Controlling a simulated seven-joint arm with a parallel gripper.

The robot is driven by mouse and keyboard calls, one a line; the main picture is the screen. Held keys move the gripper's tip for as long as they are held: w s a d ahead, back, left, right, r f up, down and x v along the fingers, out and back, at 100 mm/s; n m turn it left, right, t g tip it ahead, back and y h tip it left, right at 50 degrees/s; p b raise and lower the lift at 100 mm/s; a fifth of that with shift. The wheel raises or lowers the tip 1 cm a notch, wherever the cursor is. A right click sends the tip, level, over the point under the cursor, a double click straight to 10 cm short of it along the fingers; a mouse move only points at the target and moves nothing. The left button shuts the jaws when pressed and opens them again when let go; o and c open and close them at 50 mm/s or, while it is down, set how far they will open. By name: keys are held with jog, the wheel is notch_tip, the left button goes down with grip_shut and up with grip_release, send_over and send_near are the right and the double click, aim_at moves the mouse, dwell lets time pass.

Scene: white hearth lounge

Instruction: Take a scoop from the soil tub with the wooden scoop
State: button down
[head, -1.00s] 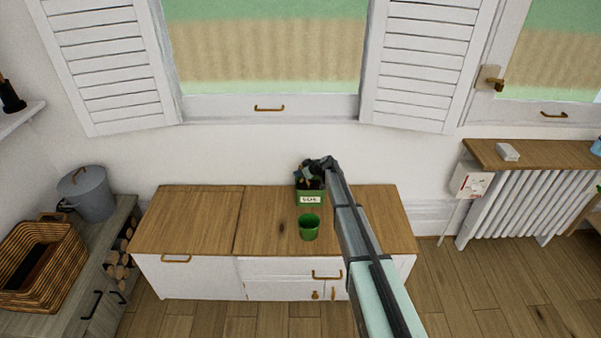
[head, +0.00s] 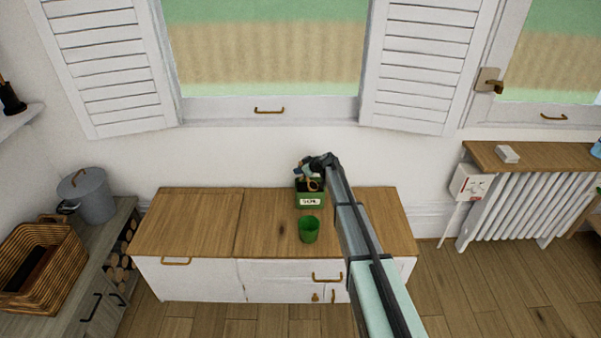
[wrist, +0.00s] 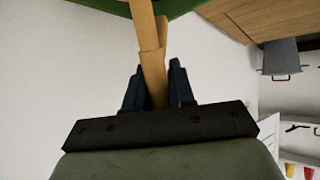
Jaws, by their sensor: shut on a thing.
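The green soil tub (head: 310,201), with a white label, stands at the back of the wooden cabinet top; its green edge also shows at the top of the wrist view (wrist: 190,8). My gripper (head: 309,178) is over the tub's opening. In the wrist view my gripper (wrist: 156,80) is shut on the handle of the wooden scoop (wrist: 149,40). The scoop's far end runs up out of the wrist view. In the head view the scoop (head: 313,185) is small and partly hidden, and I cannot tell whether its bowl holds soil.
A green pot (head: 309,230) stands on the cabinet top (head: 200,220) in front of the tub. The left part of the top is clear. A wicker basket (head: 45,265) and a grey lidded bucket (head: 88,195) are at far left. The wall is close behind the tub.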

jog(key=shift+r, duration=3.05)
jog(key=shift+a, duration=0.25)
jog(key=w+a+r+n+g+h, duration=0.2)
jog(key=w+a+g, duration=0.1)
jog(key=a, duration=0.5)
jog(key=s+d+f+m+h, duration=0.1)
jog(key=d+f+h, duration=0.2)
jog(key=d+f, duration=0.1)
jog(key=shift+d, duration=0.6)
